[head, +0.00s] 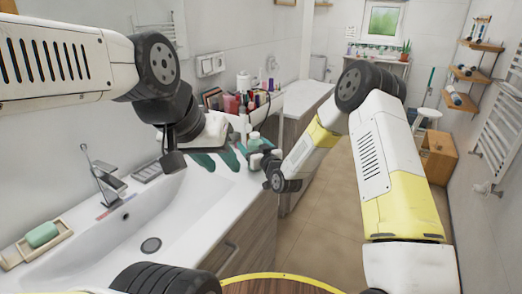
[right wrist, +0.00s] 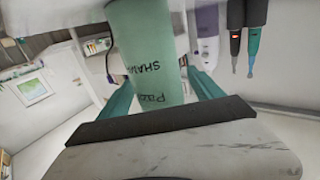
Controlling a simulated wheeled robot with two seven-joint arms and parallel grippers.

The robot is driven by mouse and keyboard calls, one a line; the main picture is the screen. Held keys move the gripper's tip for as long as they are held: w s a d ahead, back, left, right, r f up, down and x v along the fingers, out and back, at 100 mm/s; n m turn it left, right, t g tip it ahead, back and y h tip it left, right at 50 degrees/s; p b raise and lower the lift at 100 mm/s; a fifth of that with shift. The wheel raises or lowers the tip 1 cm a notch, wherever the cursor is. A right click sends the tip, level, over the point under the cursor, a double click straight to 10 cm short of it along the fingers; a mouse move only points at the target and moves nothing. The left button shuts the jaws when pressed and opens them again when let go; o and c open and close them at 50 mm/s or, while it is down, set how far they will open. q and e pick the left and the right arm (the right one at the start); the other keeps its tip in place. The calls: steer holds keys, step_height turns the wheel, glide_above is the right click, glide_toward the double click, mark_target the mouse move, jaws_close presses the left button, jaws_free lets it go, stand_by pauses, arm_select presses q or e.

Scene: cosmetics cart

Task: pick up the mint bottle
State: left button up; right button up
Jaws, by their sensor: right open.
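The mint bottle (right wrist: 150,55), a pale green cylinder with dark lettering, fills the upper middle of the right wrist view. It stands between the teal fingers of my right gripper (right wrist: 162,92), which is open around it; a gap shows at the right finger, and contact on the left is unclear. In the head view the bottle (head: 254,141) is small, near the counter's right end, partly hidden by my right gripper (head: 257,154). My left gripper (head: 217,160) hangs over the basin's far side, its teal fingers apart and empty.
The white sink (head: 175,215), faucet (head: 105,180) and green soap (head: 41,234) lie nearer.

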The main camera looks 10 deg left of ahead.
steer(key=shift+w+a, duration=0.3)
steer(key=shift+w, duration=0.2)
steer(key=c, duration=1.5)
